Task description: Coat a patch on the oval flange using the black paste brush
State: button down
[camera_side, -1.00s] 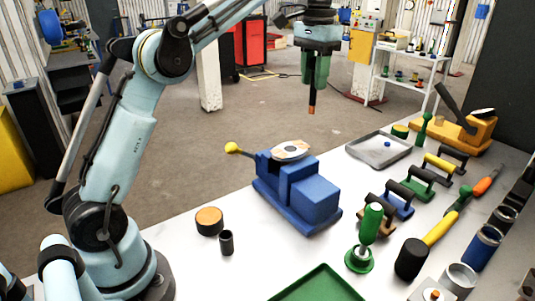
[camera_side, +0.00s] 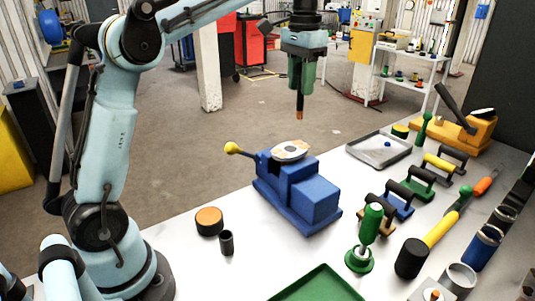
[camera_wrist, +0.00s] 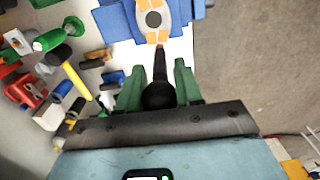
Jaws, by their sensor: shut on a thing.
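The oval flange (camera_side: 290,150) is a pale plate with orange areas and a dark round hole, lying on top of the blue vise (camera_side: 305,196). In the wrist view the flange (camera_wrist: 153,8) is at the top middle, just beyond the brush tip. My gripper (camera_side: 300,84) has green fingers and is shut on the black paste brush (camera_side: 299,104), which points down with an orange-brown tip. In the wrist view the brush (camera_wrist: 159,75) stands between the green fingers. The tip is above the flange and apart from it, with a clear gap in the side view.
The vise has a yellow-knobbed handle (camera_side: 232,148). An orange-topped round tin (camera_side: 209,220) and a dark small cup (camera_side: 226,243) stand left of it. A grey tray (camera_side: 357,155), handled tools, a green stamp (camera_side: 369,235) and a yellow-handled mallet (camera_side: 440,231) lie to the right.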

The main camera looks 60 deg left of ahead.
aim_at(299, 109)
jog(key=shift+f, duration=2.8)
jog(key=shift+f, duration=0.75)
jog(key=shift+s, duration=1.05)
jog(key=shift+s+f, duration=0.15)
jog(key=shift+s, duration=0.9)
